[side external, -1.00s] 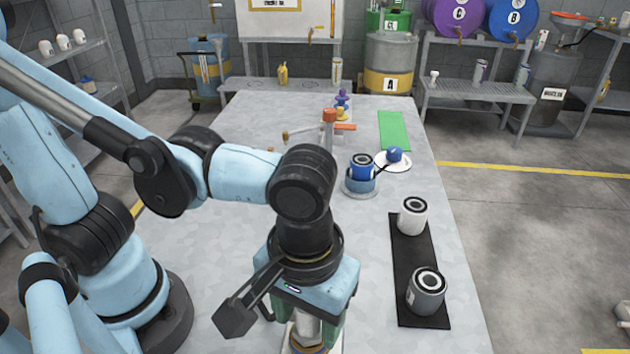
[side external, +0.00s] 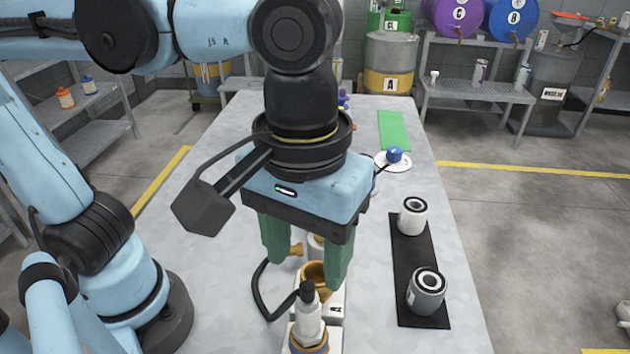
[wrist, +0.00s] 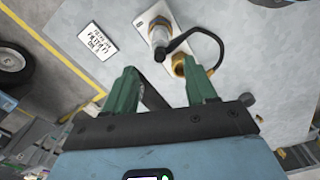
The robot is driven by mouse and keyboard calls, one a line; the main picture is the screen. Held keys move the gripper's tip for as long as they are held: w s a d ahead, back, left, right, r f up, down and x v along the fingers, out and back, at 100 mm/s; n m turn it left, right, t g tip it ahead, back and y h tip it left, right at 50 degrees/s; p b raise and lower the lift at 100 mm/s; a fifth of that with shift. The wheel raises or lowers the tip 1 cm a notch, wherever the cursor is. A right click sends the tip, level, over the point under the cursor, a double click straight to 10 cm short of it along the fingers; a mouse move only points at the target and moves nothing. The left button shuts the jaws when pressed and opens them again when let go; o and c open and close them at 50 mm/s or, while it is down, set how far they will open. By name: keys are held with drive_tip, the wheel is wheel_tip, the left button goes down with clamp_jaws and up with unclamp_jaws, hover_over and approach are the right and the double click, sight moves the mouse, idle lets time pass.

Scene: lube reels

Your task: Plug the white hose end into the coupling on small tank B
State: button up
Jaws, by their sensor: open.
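The white hose end (side external: 309,322), with a black top and black hose (side external: 262,290), stands upright in the front of the side view. A gold and blue ring (side external: 309,343) is at its foot; how deep it sits cannot be told. The hose loops back toward a brass cup-shaped fitting (side external: 318,274) on a white labelled base (side external: 336,312). In the wrist view the hose end (wrist: 158,36) and brass fitting (wrist: 180,64) show side by side. My gripper (side external: 306,262) is open and empty, its green fingers above and behind the hose end, apart from it. The label's letter is unclear.
A black mat (side external: 408,262) at right holds a white can (side external: 412,218) and a grey can (side external: 426,292). A blue-knobbed thing on a white dish (side external: 392,160) and a green mat (side external: 397,130) lie farther back. A lettered plate (wrist: 97,38) shows in the wrist view.

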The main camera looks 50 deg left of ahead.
drive_tip(key=w+a+f+m+t, duration=0.1)
drive_tip(key=w+a+f+t, duration=0.1)
drive_tip(key=w+a, duration=0.2)
drive_tip(key=w+a+f+m+t, duration=0.2)
drive_tip(key=w+a+f, duration=0.1)
drive_tip(key=a, duration=0.7)
drive_tip(key=w+a+f+m+t, duration=0.1)
drive_tip(key=w+a+f+t, duration=0.2)
drive_tip(key=a, duration=0.4)
drive_tip(key=shift+w, duration=0.8)
